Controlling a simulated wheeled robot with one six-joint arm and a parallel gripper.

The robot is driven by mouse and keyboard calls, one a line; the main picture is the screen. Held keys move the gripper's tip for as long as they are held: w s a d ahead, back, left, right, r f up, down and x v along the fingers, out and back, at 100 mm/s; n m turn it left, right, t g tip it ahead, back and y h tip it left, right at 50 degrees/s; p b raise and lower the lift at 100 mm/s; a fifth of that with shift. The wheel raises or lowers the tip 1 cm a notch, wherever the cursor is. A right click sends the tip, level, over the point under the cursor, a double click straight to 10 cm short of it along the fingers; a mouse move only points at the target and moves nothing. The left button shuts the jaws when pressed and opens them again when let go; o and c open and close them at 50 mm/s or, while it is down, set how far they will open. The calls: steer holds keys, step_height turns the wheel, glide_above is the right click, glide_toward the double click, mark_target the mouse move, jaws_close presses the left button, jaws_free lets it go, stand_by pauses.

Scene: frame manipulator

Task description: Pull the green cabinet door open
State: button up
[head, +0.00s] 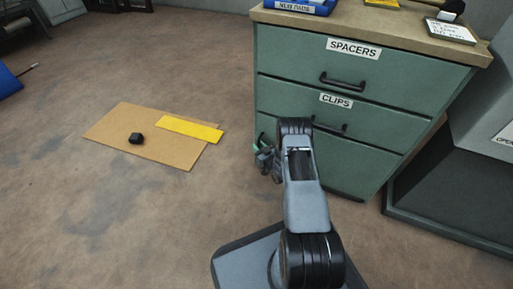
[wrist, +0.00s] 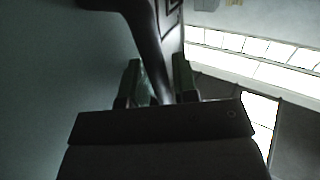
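The green cabinet (head: 300,50) stands at the upper right of the head view. Its front shows drawers labelled SPACERS and CLIPS, each with a dark bar handle, and a lower panel largely behind my arm. No separate door can be made out. My gripper (head: 265,157) is low at the cabinet's left front edge. In the wrist view, a dark curved bar (wrist: 148,40) that looks like a handle passes between the two greenish fingers of my gripper (wrist: 157,83). The bar nearly fills the gap. I cannot tell whether the fingers press on it.
The floor left of my arm is mostly clear.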

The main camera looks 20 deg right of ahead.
steer(key=shift+w+a, duration=0.15)
steer(key=shift+w, duration=0.7)
steer(key=shift+c, duration=0.2)
jaws_close()
